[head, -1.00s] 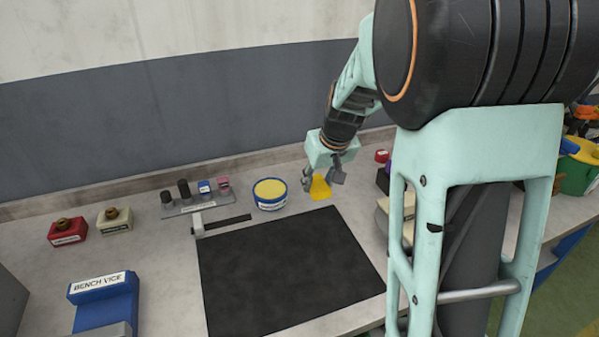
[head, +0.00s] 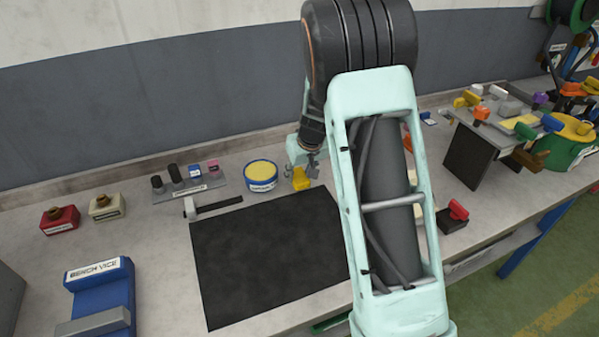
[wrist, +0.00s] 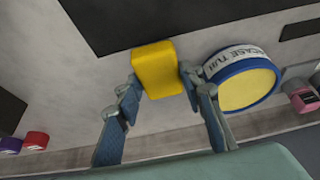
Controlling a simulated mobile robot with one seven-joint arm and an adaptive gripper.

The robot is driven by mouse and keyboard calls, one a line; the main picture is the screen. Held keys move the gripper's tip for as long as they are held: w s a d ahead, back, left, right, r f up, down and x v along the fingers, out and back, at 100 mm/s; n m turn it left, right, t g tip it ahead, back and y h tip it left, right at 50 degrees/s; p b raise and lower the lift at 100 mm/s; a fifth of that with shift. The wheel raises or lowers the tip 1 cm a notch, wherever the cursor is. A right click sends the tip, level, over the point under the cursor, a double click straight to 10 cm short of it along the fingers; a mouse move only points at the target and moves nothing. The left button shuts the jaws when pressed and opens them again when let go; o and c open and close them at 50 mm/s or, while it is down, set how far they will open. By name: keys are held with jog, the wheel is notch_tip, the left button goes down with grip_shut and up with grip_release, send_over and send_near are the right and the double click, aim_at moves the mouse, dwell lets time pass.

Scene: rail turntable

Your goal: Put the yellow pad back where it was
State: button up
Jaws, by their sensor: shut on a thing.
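A small yellow pad (head: 301,181) is held above or at the bench, just right of the round blue tub with a yellow top (head: 262,177). In the wrist view the pad (wrist: 158,72) sits between my fingertips. My gripper (head: 303,170) is shut on it; the fingers also show in the wrist view (wrist: 160,84). The tub (wrist: 243,80) is close beside the right finger there. I cannot tell whether the pad touches the bench.
A black mat (head: 268,255) lies in front. A small rack (head: 185,188) and a blue bench vice (head: 102,295) are at left. At right stand a tilted board (head: 468,158) with coloured clips and a green tub (head: 570,150). My arm hides part of the bench.

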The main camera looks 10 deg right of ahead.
jog(key=shift+f+b, duration=0.4)
jog(key=shift+b, duration=0.15)
jog(key=o, duration=1)
jog(key=shift+r, duration=0.2)
jog(key=shift+r+p, duration=0.25)
jog(key=shift+p, duration=0.2)
jog(key=v, duration=1.2)
